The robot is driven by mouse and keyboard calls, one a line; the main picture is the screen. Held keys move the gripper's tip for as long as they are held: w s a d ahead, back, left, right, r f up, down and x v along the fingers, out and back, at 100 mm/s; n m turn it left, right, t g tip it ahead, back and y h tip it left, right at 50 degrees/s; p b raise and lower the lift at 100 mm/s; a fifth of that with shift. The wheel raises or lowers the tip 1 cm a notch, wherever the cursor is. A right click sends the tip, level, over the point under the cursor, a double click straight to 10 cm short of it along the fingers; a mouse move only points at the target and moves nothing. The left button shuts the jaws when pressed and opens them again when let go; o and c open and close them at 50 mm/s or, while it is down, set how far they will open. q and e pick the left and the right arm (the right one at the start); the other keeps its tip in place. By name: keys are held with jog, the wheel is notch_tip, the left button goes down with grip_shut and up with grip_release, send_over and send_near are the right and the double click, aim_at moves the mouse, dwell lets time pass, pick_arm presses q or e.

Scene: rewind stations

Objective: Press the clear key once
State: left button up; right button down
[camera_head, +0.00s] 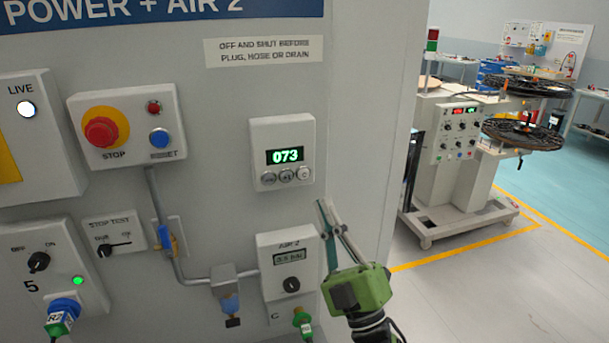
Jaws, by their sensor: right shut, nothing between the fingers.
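A small white counter box (282,153) is fixed on the grey panel and its display (285,155) reads 073 in green. Under the display is a row of three round keys; the rightmost key (303,174), marked with what looks like a C, is uncovered. My right gripper (322,203), green and black with thin fingers, is shut and empty. Its fingertips are below and to the right of the counter box, apart from the keys in the picture. How far they are from the panel I cannot tell. My left gripper is not in view.
The AIR 2 box (288,262) is just left of my right gripper, with a green connector (302,320) below. A stop box with a red button (101,132) and a blue button (159,138) is further left. A reel machine (455,150) stands behind right, beyond open floor.

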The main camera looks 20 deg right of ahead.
aim_at(304, 174)
jog(key=w+b, duration=0.2)
jog(key=w, duration=0.6)
jog(key=shift+w+a, duration=0.15)
jog(key=shift+w, duration=0.25)
jog(key=shift+w+b, duration=0.2)
jog(key=shift+b, duration=0.2)
dwell(0.8)
jog(key=shift+w, duration=0.25)
jog(key=shift+w+b, duration=0.3)
jog(key=shift+w, duration=0.05)
dwell(0.7)
jog(key=shift+s, duration=0.8)
jog(key=shift+p, duration=0.3)
